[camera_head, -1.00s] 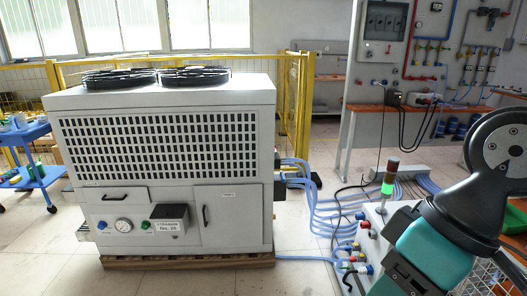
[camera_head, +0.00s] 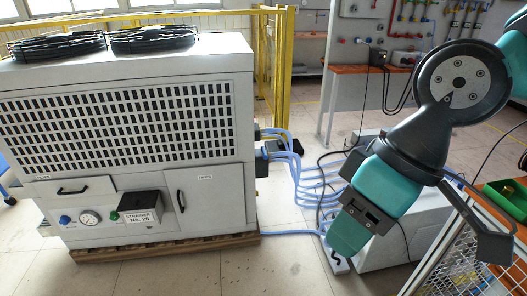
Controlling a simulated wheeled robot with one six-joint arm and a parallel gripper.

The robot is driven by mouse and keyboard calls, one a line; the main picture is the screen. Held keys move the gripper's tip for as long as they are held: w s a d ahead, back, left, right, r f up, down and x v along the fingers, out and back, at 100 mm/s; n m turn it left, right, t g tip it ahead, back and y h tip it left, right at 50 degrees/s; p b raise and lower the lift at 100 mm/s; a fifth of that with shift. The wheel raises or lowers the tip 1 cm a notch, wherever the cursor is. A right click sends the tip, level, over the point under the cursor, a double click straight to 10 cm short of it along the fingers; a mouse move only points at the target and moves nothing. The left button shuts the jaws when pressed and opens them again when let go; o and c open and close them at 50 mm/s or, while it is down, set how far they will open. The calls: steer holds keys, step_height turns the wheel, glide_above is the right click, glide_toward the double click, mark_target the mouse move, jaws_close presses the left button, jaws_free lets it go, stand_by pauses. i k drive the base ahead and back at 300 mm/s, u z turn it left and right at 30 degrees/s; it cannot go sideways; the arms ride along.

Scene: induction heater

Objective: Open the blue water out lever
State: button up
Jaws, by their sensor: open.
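A small blue handle (camera_head: 65,220) sits low on the front left of the grey chiller cabinet (camera_head: 215,215), left of a round gauge (camera_head: 90,218). Its label is too small to read, so I cannot tell if it is the water out lever or how it is set. A group of blue and red valve handles, visible earlier by the hoses, is now hidden behind my arm. My teal and black arm (camera_head: 400,185) reaches down at the right, apart from the cabinet.
Blue hoses (camera_head: 300,175) run from the cabinet's right side towards a light grey box (camera_head: 405,235) behind my arm. A yellow fence (camera_head: 275,60) stands behind. A green bin (camera_head: 507,198) and a mesh frame (camera_head: 462,270) are at the right. The front floor is clear.

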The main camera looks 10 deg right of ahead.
mark_target(265, 156)
steer(key=i, duration=2.05)
